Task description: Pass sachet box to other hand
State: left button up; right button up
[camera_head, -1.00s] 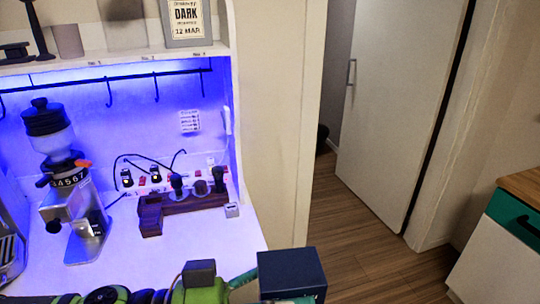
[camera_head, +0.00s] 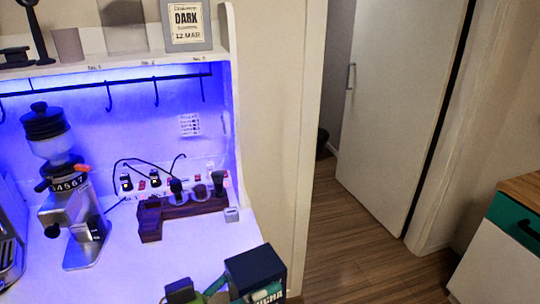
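The sachet box (camera_head: 255,264) is a dark navy box with pale lettering and a teal patch on its front. It is at the bottom centre, tilted, in front of the white counter's right edge. My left gripper (camera_head: 215,288), green and black, is at the box's left side and appears shut on it. The fingertip contact is mostly hidden by the box and the frame's lower edge. My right gripper is not in view.
A coffee grinder (camera_head: 66,205) stands on the white counter (camera_head: 190,250) at left. A shelf (camera_head: 110,60) with hooks hangs above. Open floor (camera_head: 345,245) lies to the right.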

pick_arm(q)
jog(key=w+a+f+n+t+y, duration=0.1)
jog(key=a+f+n+t+y, duration=0.3)
jog(key=a+y, duration=0.4)
jog(key=w+a+f+n+t+y, duration=0.2)
jog(key=a+f+n+t+y, duration=0.3)
jog(key=a+f+n+y, duration=0.1)
jog(key=shift+a+n+y, duration=0.9)
jog(key=shift+a+n, duration=0.2)
jog(key=shift+a, duration=0.1)
